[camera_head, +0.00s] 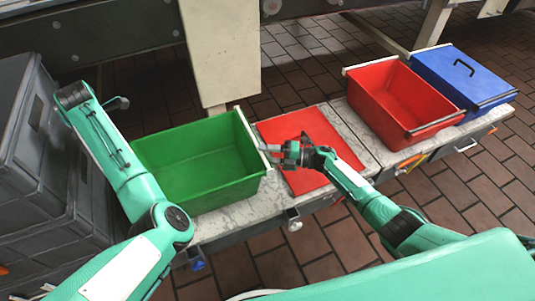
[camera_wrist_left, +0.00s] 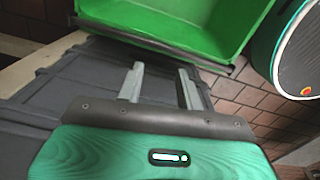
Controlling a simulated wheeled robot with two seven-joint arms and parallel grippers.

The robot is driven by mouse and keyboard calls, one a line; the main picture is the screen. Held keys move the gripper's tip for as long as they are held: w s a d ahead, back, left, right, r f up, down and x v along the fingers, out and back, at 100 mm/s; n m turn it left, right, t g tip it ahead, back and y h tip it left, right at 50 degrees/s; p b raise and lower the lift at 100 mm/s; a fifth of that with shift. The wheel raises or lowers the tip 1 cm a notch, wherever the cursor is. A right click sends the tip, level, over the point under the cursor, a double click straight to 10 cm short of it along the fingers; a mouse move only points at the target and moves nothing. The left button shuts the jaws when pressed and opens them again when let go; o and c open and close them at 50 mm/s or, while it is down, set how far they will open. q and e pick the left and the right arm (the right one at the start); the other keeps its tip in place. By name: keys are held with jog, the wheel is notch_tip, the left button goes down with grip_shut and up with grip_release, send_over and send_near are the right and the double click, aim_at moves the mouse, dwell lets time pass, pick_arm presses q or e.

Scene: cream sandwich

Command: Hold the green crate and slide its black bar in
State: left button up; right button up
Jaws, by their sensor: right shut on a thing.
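The green crate (camera_head: 195,165) stands open and empty on the left part of the long bench. A bar (camera_head: 252,140) runs along its right rim and looks pale in the head view. A dark bar (camera_wrist_left: 150,42) lines the crate's near edge in the left wrist view, where the crate (camera_wrist_left: 175,20) fills the top. My right gripper (camera_head: 270,149) is shut on the bar at the crate's right side. My left gripper (camera_wrist_left: 160,72) is open and empty below the crate's edge in the wrist view; its fingers are not clear in the head view.
A flat red panel (camera_head: 310,135) lies right of the green crate, under my right gripper. A red crate (camera_head: 400,97) and a blue closed box (camera_head: 450,72) stand farther right. Stacked grey crates (camera_head: 40,150) stand at the left. A pale post (camera_head: 222,50) rises behind the bench.

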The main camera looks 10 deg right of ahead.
pick_arm(q)
jog(key=shift+c, duration=0.4)
jog(key=f+m, duration=0.3)
jog(key=m, duration=0.3)
jog(key=f+m, duration=0.3)
jog(key=m, duration=0.4)
jog(key=w+f+m, duration=0.1)
jog(key=f+m, duration=0.2)
jog(key=m, duration=0.3)
jog(key=shift+w+a+f+m, duration=0.1)
jog(key=shift+f+m, duration=0.05)
jog(key=shift+m, duration=0.15)
dwell(0.4)
grip_shut()
